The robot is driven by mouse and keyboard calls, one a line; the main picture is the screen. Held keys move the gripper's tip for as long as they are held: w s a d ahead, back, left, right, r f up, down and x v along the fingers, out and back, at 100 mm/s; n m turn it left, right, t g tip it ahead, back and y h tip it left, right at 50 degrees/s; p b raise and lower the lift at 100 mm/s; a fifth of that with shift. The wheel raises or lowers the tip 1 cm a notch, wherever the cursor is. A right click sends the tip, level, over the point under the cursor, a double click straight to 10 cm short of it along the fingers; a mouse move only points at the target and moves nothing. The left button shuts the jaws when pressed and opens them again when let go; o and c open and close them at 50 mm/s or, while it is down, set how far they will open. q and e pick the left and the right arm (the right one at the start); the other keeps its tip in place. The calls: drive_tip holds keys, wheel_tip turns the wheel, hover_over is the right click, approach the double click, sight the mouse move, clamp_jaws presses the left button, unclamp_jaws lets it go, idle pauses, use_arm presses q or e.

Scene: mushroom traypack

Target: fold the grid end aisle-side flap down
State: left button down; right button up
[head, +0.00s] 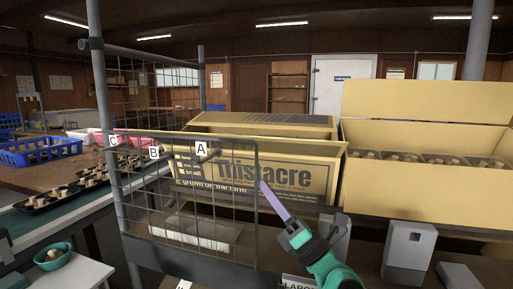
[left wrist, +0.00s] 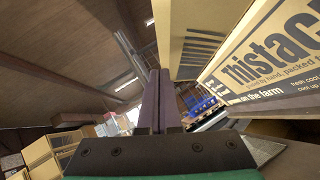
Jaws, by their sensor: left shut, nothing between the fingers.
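A cardboard carton with a printed front panel (head: 300,181) stands behind the wire grid (head: 215,210). Its back panel (head: 270,121) stands up behind the front one, and the top between them looks open. I cannot tell for sure which part is the grid end aisle-side flap. My left gripper (head: 264,185) is shut and empty, its purple fingers pointing up in front of the printed panel, near the grid's right edge. In the left wrist view the shut fingers (left wrist: 155,100) point ahead, with the printed panel (left wrist: 270,60) to their right. Contact cannot be told. My right gripper is not in view.
A second open carton (head: 425,195) with trays of mushrooms stands at the right. Labels A, B and C hang on the grid. A conveyor with mushroom trays (head: 95,183) and a blue crate (head: 40,152) are at the left. A grey device (head: 408,250) stands at the front right.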

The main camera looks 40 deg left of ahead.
sight(244, 138)
use_arm(q)
drive_tip(key=shift+t, duration=0.3)
drive_tip(key=x, duration=0.4)
drive_tip(key=p+x, duration=0.1)
drive_tip(key=x, duration=0.1)
drive_tip(key=shift+w, duration=0.35)
drive_tip(key=r, duration=0.1)
drive_tip(key=w+r, duration=0.1)
drive_tip(key=a+r+p, duration=0.1)
drive_tip(key=shift+w+a+r, duration=0.1)
drive_tip(key=shift+w+r, duration=0.25)
drive_tip(key=shift+w, duration=0.05)
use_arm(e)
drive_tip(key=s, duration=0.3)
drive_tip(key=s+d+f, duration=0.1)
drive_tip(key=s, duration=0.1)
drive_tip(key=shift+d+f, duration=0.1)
